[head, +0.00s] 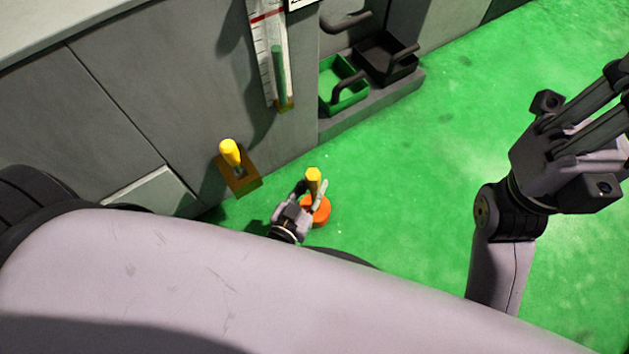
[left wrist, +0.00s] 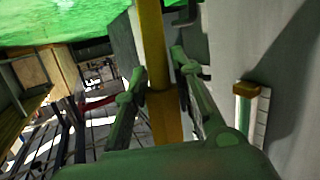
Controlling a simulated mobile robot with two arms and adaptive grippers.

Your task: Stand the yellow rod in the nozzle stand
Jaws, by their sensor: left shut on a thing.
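A yellow rod (head: 313,176) is in my left gripper (head: 308,193), in the lower middle of the head view. In the left wrist view the yellow rod (left wrist: 153,50) runs lengthwise between the fingers of the left gripper (left wrist: 157,88), which is shut on it. A round orange piece (head: 320,211) shows just below and behind the gripper, partly hidden by it; I cannot tell whether the rod touches it or whether it is the nozzle stand. My right gripper (head: 612,90) is at the right edge, its fingers partly cut off, with nothing visible in it.
A wall bracket (head: 243,185) holds another yellow-topped piece (head: 230,152) on the grey cabinet. A gauge with a green column (head: 278,75) hangs above. A green tray (head: 342,85) and a black tray (head: 386,58) sit on a ledge. Green floor (head: 420,190) is clear to the right.

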